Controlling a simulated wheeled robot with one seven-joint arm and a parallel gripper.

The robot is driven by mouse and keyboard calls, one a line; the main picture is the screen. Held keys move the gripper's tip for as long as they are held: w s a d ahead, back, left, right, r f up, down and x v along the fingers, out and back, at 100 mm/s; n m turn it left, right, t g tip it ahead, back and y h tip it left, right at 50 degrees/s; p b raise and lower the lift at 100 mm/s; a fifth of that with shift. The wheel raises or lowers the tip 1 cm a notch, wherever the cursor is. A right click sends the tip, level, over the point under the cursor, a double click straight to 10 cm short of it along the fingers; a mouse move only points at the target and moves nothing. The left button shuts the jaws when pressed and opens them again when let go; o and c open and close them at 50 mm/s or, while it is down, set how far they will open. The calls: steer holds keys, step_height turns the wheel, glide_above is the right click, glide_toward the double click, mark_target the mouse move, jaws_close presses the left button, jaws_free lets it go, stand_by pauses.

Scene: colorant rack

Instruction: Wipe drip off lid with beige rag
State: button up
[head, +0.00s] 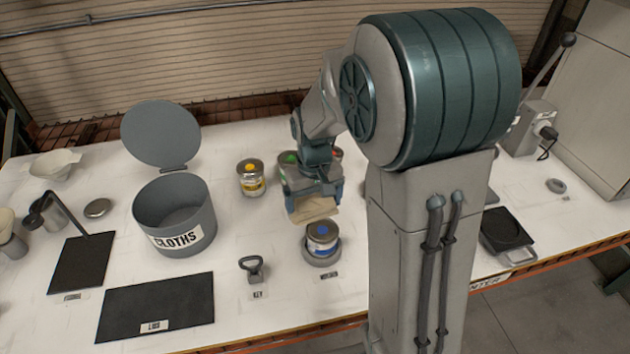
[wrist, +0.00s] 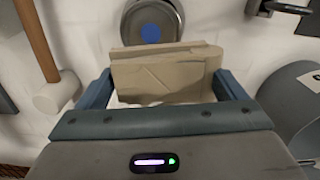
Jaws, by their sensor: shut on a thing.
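My gripper (head: 314,192) is shut on the beige rag (head: 315,211), which is folded into a pad; it fills the space between the fingers in the wrist view (wrist: 165,78). The rag is held just behind the blue-marked can (head: 322,240). This can stands upright on a grey round base (head: 322,259). Its metal lid (wrist: 152,17) has a blue dot and shows past the rag's far edge in the wrist view; the rag hides part of it there. The rag looks apart from the lid in the head view. I cannot make out a drip on the lid.
The open grey CLOTHS bin (head: 153,226) stands left of the cans. A yellow-marked can (head: 251,183) is behind and left of my gripper, with a green-marked can (head: 289,160) close behind it. A black-handled tool (head: 253,270) lies left of the blue-marked can.

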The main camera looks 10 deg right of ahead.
steer(key=shift+w+a+r+p, duration=0.15)
steer(key=shift+r+p, duration=0.35)
steer(key=shift+r, duration=0.45)
steer(key=shift+r+p, duration=0.85)
steer(key=shift+r, duration=0.4)
